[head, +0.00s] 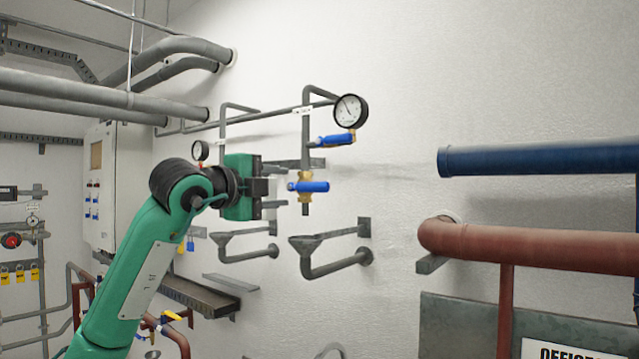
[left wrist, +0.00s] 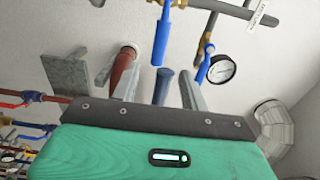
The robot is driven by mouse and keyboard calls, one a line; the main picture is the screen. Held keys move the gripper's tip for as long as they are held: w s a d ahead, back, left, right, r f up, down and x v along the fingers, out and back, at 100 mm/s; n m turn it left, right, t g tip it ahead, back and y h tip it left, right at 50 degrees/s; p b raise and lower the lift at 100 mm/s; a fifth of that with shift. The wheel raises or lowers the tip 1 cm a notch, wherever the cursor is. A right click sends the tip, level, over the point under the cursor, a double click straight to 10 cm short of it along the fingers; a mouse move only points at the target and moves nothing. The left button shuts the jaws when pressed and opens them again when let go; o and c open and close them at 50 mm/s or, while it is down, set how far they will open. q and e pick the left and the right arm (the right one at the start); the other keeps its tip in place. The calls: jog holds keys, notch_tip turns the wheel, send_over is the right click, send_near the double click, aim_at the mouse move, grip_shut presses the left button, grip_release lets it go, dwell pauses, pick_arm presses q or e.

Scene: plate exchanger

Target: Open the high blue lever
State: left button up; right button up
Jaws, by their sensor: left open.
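The high blue lever (head: 336,140) sits just below the round gauge and points sideways on its brass valve. It also shows in the left wrist view (left wrist: 207,62), beside the gauge. A second, lower blue lever (head: 308,187) sits on a brass valve on the vertical pipe; it shows in the left wrist view (left wrist: 161,42) too. My left gripper (head: 285,184) is open and empty, its fingers pointing right. It is below and left of the high lever, close to the lower valve in the picture; its depth from that valve is unclear. My right gripper is out of view.
The gauge (head: 350,111) sits above the high lever. Grey drain funnels (head: 305,243) are below. A blue pipe (head: 540,158) and a red pipe (head: 530,243) run at right. A wall cabinet (head: 112,185) stands at left. The wall between valves and right-hand pipes is bare.

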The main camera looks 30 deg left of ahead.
aim_at(312, 188)
pick_arm(q)
jog(key=w+p, duration=0.1)
jog(key=w, duration=0.2)
jog(key=w+p, duration=0.2)
jog(key=w, duration=0.1)
jog(key=w+p, duration=0.2)
jog(key=w, duration=0.1)
jog(key=shift+w+d+r, duration=0.15)
jog(key=shift+w+d, duration=0.25)
jog(key=shift+w+d+p, duration=0.1)
jog(key=shift+w+p, duration=0.35)
jog(key=shift+w, duration=0.5)
jog(key=shift+f, duration=0.2)
jog(key=shift+c, duration=0.7)
grip_shut()
